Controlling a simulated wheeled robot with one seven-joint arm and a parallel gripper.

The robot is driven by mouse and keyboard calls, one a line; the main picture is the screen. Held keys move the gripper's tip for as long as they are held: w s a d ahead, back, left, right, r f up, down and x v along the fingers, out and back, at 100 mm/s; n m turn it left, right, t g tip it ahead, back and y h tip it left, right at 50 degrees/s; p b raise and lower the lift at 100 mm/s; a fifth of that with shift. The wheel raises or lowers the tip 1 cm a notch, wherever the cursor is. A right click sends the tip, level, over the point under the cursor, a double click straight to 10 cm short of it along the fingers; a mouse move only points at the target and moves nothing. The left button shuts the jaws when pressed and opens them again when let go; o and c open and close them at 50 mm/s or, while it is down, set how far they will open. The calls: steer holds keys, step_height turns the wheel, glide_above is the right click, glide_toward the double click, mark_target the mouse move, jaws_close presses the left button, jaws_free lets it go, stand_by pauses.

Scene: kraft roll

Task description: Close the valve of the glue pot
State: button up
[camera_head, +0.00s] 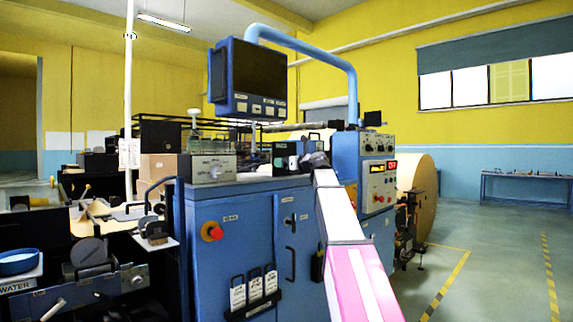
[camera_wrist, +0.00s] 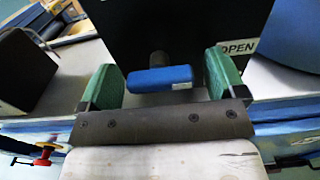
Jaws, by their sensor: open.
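In the wrist view, the valve's blue handle (camera_wrist: 161,79) lies crosswise on a short dark stem (camera_wrist: 158,60). The stem comes out of a black box-like body, the glue pot (camera_wrist: 185,25), which has a white "OPEN" label (camera_wrist: 238,47) to the right of the handle. My gripper (camera_wrist: 160,82) is open, with one green pad on each side of the handle. A gap shows between each pad and the handle's ends. In the head view, my gripper (camera_head: 300,161) is small at the end of my arm, over the blue cabinet top; the handle cannot be made out there.
The blue cabinet (camera_head: 245,240) carries a red knob (camera_head: 212,231) and hanging tags. A monitor (camera_head: 248,78) hangs above on a blue pipe. A control box (camera_head: 378,170) and a large paper roll (camera_head: 415,200) stand to the right.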

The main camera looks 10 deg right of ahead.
steer(key=shift+c, duration=0.3)
steer(key=c, duration=0.9)
steer(key=shift+o, duration=0.2)
steer(key=shift+n, duration=0.4)
steer(key=n, duration=0.3)
steer(key=shift+n, duration=0.4)
steer(key=n, duration=1.3)
steer(key=shift+n, duration=0.3)
